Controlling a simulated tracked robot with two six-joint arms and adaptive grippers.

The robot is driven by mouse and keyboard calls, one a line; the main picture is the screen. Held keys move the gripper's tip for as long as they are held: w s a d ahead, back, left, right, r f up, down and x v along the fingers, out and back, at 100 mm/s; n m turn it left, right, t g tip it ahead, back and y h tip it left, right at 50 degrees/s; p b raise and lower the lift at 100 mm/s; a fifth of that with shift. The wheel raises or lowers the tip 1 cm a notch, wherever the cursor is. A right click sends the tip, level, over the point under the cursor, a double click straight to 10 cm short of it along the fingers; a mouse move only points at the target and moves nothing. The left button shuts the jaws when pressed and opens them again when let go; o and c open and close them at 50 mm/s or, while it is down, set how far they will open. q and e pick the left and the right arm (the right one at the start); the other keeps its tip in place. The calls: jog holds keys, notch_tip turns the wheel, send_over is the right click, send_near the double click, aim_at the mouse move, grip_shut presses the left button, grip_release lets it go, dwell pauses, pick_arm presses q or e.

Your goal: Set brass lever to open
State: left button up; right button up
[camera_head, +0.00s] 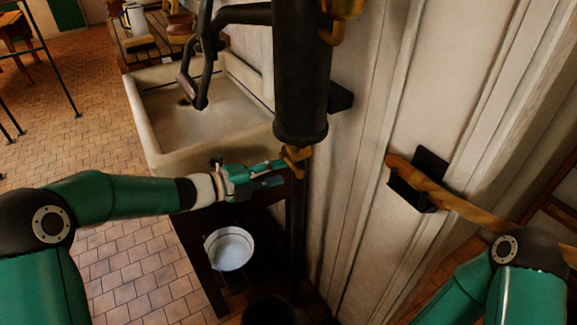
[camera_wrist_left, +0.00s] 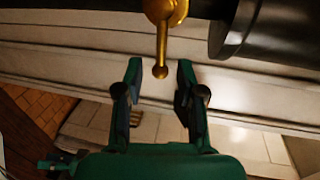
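The brass lever (camera_head: 296,155) is on the pipe just below the black pump cylinder (camera_head: 302,90). In the left wrist view the lever (camera_wrist_left: 163,45) has a round hub at the top edge and a thin handle pointing down the picture to a small ball end. My left gripper (camera_head: 277,174) is at the lever in the head view. In the left wrist view the left gripper (camera_wrist_left: 159,64) is open, with the ball end between its fingertips and a gap on both sides. My right arm shows at the lower right, but its gripper is out of view.
A stone sink (camera_head: 150,145) stands left of the pump, under its black handle (camera_head: 197,75). A white bowl (camera_head: 230,249) sits below. A panelled wall (camera_head: 365,130) is close behind. A wooden rail (camera_head: 450,202) on a black bracket (camera_head: 425,172) is to the right.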

aim_at(294, 166)
pick_arm(q)
jog(key=x, duration=0.5)
jog(key=shift+w+d+f+p, duration=0.1)
jog(key=shift+w+d+p, duration=0.1)
jog(key=shift+d+p, duration=0.15)
jog(key=shift+c, duration=0.2)
grip_shut()
